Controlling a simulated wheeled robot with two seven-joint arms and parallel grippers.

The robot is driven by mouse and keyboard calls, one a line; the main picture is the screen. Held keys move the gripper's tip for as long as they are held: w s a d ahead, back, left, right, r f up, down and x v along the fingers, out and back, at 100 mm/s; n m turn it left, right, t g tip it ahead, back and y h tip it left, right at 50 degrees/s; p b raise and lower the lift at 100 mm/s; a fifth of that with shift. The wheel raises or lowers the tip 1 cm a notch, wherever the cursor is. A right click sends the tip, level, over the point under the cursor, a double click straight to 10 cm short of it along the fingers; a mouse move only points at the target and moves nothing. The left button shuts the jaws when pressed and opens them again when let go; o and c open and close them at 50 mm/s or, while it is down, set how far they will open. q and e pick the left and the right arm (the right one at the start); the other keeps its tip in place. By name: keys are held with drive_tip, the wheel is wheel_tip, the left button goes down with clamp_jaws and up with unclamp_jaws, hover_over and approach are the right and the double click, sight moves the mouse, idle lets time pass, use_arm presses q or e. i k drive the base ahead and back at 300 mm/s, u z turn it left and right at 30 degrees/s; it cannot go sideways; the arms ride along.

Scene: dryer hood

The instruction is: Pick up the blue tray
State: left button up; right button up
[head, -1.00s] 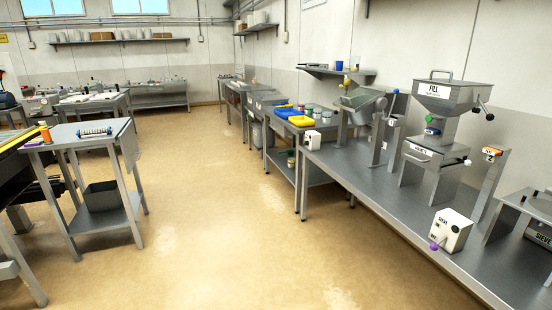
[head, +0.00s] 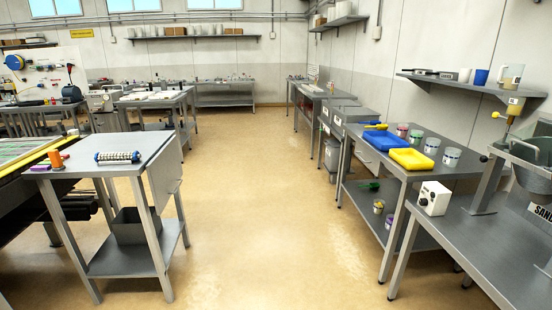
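A blue tray (head: 384,139) lies on a grey metal table (head: 373,160) on the right side of the head view. A yellow tray (head: 411,159) lies in front of it, close to the table's near end. A yellow-handled tool (head: 376,126) is at the blue tray's far edge; I cannot tell whether it rests on the tray. Several small cups (head: 432,145) stand to the right of the trays. Neither of my grippers shows in this view.
A wide clear floor aisle (head: 262,190) runs down the middle. A grey side table (head: 118,165) with a striped roller (head: 118,157) stands on the left. A bench (head: 470,222) with a white control box (head: 434,198) is at the near right. A wall shelf (head: 470,86) hangs above.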

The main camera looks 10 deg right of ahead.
sight(384, 140)
drive_tip(key=z, duration=0.1)
drive_tip(key=i, duration=2.3)
drive_tip(key=z, duration=1.25)
drive_tip(key=i, duration=1.75)
drive_tip(key=z, duration=1.15)
drive_tip(key=i, duration=0.2)
drive_tip(key=u, duration=0.05)
